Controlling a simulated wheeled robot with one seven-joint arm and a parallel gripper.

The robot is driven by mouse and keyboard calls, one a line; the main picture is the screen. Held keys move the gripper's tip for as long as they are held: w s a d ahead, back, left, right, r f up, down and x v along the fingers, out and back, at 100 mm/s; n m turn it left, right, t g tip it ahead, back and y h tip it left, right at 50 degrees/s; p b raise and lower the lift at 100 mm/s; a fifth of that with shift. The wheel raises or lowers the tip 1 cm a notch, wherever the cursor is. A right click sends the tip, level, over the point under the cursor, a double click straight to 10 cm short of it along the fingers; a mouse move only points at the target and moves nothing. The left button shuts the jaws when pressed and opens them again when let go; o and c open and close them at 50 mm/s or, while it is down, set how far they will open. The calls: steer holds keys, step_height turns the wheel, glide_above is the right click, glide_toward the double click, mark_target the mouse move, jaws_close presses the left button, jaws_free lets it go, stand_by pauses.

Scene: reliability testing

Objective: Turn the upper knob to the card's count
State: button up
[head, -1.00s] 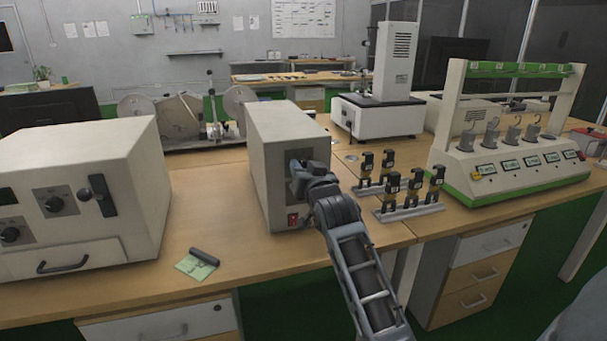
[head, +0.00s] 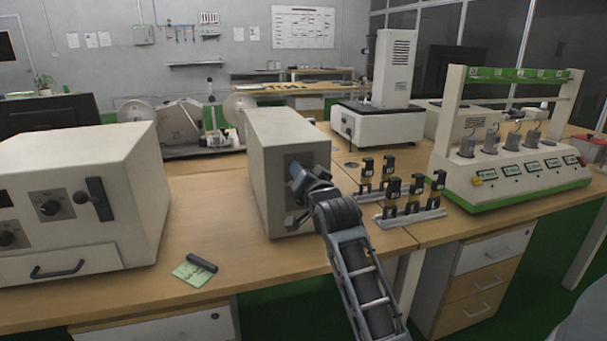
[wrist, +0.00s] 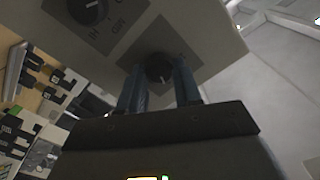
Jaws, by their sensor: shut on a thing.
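My gripper (head: 300,176) is at the front face of the grey-beige box (head: 270,135) in the middle of the bench. In the wrist view my gripper (wrist: 158,82) has one finger on each side of a dark round knob (wrist: 160,67) and is shut on it. A second dark knob (wrist: 88,9) with printed marks around it sits apart on the same face. My wrist hides most of this face in the head view. A small green card (head: 190,274) lies on the bench at the front left; its writing is too small to read.
A dark cylinder (head: 202,263) lies at the card. A larger box with knobs and a lever (head: 75,190) stands left. Small black and yellow devices on metal racks (head: 412,213) stand close right of my wrist. A green-trimmed test rig (head: 515,175) stands farther right.

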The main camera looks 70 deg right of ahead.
steer(key=shift+f, duration=0.1)
steer(key=o, duration=1)
steer(key=shift+o, duration=0.2)
steer(key=b+v, duration=0.1)
steer(key=v, duration=0.7)
steer(key=shift+d, duration=0.1)
